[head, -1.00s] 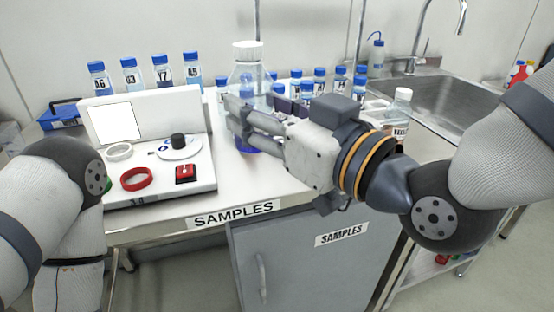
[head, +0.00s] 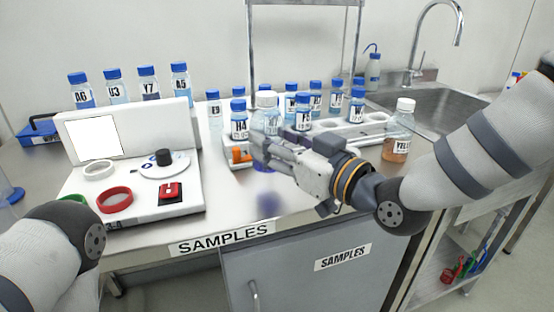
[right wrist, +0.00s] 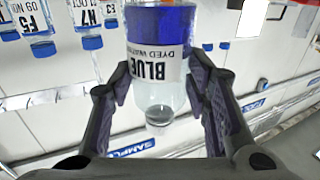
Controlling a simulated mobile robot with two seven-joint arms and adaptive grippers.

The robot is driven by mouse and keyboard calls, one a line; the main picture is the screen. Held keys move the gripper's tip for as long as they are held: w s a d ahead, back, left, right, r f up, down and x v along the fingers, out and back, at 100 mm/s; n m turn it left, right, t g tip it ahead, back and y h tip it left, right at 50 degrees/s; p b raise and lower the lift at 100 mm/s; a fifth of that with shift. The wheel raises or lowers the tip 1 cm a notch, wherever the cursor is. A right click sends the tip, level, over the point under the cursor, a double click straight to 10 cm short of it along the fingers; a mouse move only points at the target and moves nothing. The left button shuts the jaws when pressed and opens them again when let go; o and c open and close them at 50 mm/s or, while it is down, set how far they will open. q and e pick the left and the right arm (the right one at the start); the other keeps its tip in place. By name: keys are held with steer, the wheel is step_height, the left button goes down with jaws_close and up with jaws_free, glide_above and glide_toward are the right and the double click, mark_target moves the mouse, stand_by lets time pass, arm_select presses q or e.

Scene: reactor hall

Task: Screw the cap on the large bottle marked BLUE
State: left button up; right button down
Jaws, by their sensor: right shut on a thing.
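The large bottle marked BLUE (right wrist: 158,55) is clear, with dark blue liquid and a white label. In the right wrist view it appears upside down between the fingers of my right gripper (right wrist: 165,85), which is shut on it. In the head view the bottle (head: 266,118) is upright and partly hidden by my right gripper (head: 262,147). A blue reflection on the bench below suggests it is held above the surface. My left gripper is out of view.
A white device (head: 185,190) with a red ring (head: 115,200) and a white ring (head: 98,170) stands at left. Small blue-capped bottles (head: 239,120) crowd behind the BLUE bottle. The front bench strip is clear.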

mark_target(280, 158)
steer(key=shift+r, duration=0.1)
steer(key=f, duration=0.3)
steer(key=shift+w+f+b, duration=0.25)
steer(key=shift+w+b, duration=0.05)
steer(key=shift+w, duration=0.1)
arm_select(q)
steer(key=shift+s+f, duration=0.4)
arm_select(e)
steer(key=shift+f, duration=0.2)
steer(key=shift+f, duration=0.2)
steer(key=c, duration=0.9)
jaws_free()
steer(key=shift+o, duration=0.2)
